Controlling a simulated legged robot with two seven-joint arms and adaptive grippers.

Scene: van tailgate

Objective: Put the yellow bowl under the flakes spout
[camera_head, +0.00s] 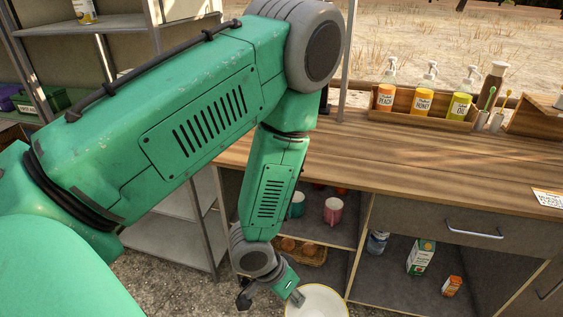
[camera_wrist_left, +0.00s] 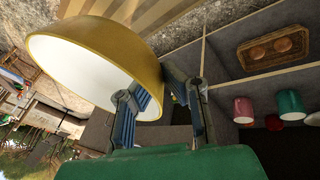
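The yellow bowl (camera_head: 320,303) shows at the bottom edge of the head view, cut off, with a white inside and a yellow rim. In the left wrist view the bowl (camera_wrist_left: 110,45) is large, its yellow outside and white inside both visible. My left gripper (camera_head: 292,292) is at the bowl's rim, low in front of the open shelves. In the wrist view one finger lies inside the bowl and the other outside, so it grips the wall. No flakes spout can be made out. My right gripper is not in view.
A wooden counter (camera_head: 440,165) runs above open shelves. Pink mug (camera_head: 333,211), teal mug (camera_head: 297,205), muffin tray (camera_head: 305,252), carton (camera_head: 421,257) and small orange box (camera_head: 452,286) stand in them. A bottle rack (camera_head: 425,113) is on the counter, whose middle is clear.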

